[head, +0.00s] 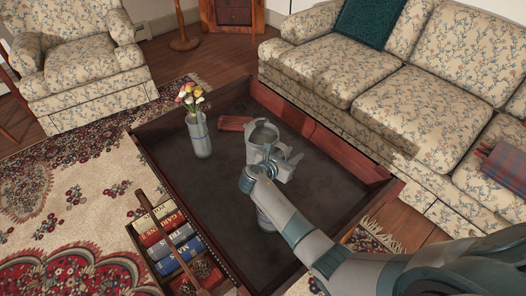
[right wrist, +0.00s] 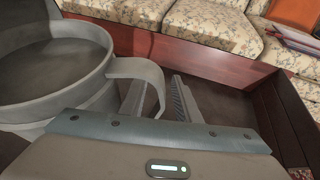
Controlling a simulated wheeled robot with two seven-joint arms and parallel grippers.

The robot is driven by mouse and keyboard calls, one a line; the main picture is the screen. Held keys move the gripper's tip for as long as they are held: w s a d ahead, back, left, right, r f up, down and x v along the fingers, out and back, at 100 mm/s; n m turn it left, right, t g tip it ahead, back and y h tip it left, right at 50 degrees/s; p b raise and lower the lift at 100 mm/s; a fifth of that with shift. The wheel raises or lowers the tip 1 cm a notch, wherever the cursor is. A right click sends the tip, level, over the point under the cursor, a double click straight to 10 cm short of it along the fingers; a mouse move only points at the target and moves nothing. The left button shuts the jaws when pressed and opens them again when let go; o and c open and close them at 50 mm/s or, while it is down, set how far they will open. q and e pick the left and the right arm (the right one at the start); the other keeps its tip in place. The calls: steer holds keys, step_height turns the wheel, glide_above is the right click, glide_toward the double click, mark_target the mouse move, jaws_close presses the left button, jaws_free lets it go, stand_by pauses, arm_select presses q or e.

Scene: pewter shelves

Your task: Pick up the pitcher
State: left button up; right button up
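The grey pitcher (head: 252,152) stands in the dark tray-like top of the coffee table, partly hidden behind my right gripper (head: 283,158). In the right wrist view, the pitcher (right wrist: 92,98) fills the left side, with its open rim facing up. Its curved handle (right wrist: 140,70) reaches right, and its outer part comes down between the two fingers of my right gripper (right wrist: 158,98). The fingers stand apart, with gaps visible beside the handle, so the gripper looks open around it. My left gripper is not in view.
A vase of flowers (head: 200,138) stands left of the pitcher. A reddish-brown object (head: 234,123) lies just behind it. The coffee table's raised wooden rim (head: 345,152) surrounds everything. An open drawer holds books (head: 165,235). A floral sofa (head: 400,105) stands behind the table.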

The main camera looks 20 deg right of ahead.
jaws_close()
stand_by(1.4)
steer(key=shift+w+r, duration=0.1)
steer(key=shift+r, duration=0.05)
